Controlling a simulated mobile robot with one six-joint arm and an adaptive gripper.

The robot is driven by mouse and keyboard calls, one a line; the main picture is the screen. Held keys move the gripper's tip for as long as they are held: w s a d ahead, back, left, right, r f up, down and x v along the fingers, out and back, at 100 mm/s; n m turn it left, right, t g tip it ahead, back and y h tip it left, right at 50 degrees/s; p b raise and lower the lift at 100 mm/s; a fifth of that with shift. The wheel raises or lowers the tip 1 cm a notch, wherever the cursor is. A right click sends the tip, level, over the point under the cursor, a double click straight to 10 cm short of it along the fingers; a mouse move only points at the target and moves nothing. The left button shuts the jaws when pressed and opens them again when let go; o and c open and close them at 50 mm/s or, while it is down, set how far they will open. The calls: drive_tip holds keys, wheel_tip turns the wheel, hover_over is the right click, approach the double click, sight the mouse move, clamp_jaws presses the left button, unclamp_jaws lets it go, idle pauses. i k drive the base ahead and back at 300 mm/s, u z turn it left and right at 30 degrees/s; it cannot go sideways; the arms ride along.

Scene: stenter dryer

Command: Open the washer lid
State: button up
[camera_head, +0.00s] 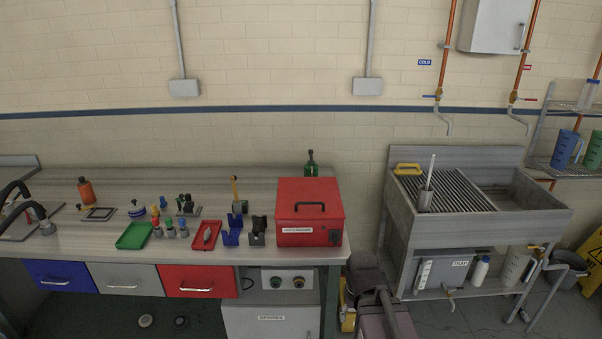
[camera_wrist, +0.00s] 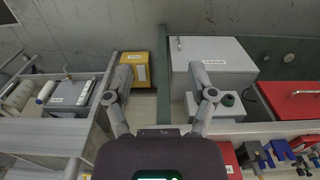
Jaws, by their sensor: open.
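A red box (camera_head: 310,204) with a black handle (camera_head: 310,206) and a white label stands closed at the right end of the counter. It may be the washer, but its label is too small to read. A light grey cabinet (camera_head: 272,322) with a labelled front sits under the counter below a panel with two knobs. That cabinet (camera_wrist: 215,66) also shows in the wrist view, with its front closed. My gripper (camera_wrist: 163,72) is open and empty, its fingers pointing down in front of the counter, with the cabinet beside the right finger in the picture. It appears to touch nothing.
The counter (camera_head: 75,225) holds bottles, a green tray (camera_head: 134,236) and small tools. A metal sink (camera_head: 475,205) stands at right, with a shelf below. A yellow box (camera_wrist: 137,70) is on the floor between counter and sink. A yellow floor sign (camera_head: 592,262) stands far right.

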sight(297, 198)
drive_tip(key=k, duration=1.3)
drive_tip(key=u, duration=0.45)
drive_tip(key=i, duration=1.75)
drive_tip(key=z, duration=0.5)
